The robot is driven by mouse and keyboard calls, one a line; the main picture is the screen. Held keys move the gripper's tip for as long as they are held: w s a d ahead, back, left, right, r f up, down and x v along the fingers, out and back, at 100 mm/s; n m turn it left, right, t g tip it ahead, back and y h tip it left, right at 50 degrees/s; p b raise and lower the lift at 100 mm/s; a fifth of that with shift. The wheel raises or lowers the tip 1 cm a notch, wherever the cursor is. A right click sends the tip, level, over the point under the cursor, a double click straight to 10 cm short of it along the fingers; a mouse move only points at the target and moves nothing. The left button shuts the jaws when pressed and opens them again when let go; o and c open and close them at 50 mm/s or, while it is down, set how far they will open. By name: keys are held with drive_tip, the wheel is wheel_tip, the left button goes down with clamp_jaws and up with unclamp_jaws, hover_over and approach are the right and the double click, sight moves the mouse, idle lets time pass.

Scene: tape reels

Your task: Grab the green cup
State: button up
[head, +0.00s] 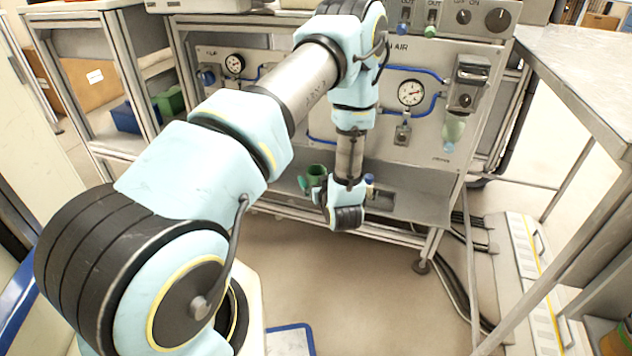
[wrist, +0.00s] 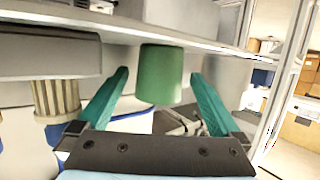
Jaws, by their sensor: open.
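The green cup (head: 317,171) stands on the low grey shelf of the workbench in the head view, just behind my gripper and partly hidden by it. In the wrist view the green cup (wrist: 162,76) shows between and beyond the two teal fingers of my gripper (wrist: 160,100). The fingers are spread wide, with clear space on both sides of the cup. I see no contact between finger and cup. The cup's far end meets the grey shelf edge in the wrist view. How far the cup lies beyond the fingertips is hard to tell.
A panel with a pressure gauge (head: 411,92) and blue tubing rises behind the shelf. A metal table (head: 585,60) stands at the right. The floor in front is mostly open.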

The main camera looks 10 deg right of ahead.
drive_tip(key=shift+x, duration=0.95)
drive_tip(key=c, duration=1.4)
drive_tip(key=shift+o, duration=0.2)
